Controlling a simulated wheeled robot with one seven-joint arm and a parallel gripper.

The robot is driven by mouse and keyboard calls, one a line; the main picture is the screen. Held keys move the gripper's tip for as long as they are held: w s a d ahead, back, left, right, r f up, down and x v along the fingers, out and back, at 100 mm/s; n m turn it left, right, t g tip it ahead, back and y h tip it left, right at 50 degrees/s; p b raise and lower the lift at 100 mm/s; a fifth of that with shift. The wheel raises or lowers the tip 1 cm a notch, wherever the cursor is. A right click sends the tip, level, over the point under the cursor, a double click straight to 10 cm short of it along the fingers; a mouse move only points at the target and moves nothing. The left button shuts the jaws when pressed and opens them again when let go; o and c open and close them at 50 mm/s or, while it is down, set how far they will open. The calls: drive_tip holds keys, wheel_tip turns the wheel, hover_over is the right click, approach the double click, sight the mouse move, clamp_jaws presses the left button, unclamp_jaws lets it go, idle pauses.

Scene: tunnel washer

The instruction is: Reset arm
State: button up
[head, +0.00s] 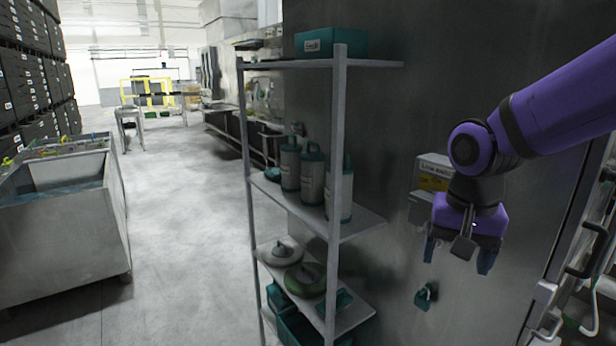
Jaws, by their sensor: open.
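My gripper (459,255) hangs from my purple arm at the right of the head view. Its fingers point down and stand apart, with nothing seen between them. It is in front of the grey wall panel (400,120), to the right of the metal shelf rack. A small box with a yellow label (434,178) is on the wall just behind my gripper and is partly covered by it. A small teal item (425,296) is on the wall below my gripper.
The shelf rack (338,150) holds a teal box (330,42), several canisters (312,175) and round lids (280,253). Handles and pipes (590,250) are at the right edge. A metal tub (65,225) stands at left by stacked black crates (30,75). The floor aisle (180,220) is clear.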

drive_tip(key=s+d+r+n+t, duration=0.4)
drive_tip(key=s+d+r, duration=0.3)
drive_tip(key=s, duration=0.4)
drive_tip(key=shift+v, duration=1)
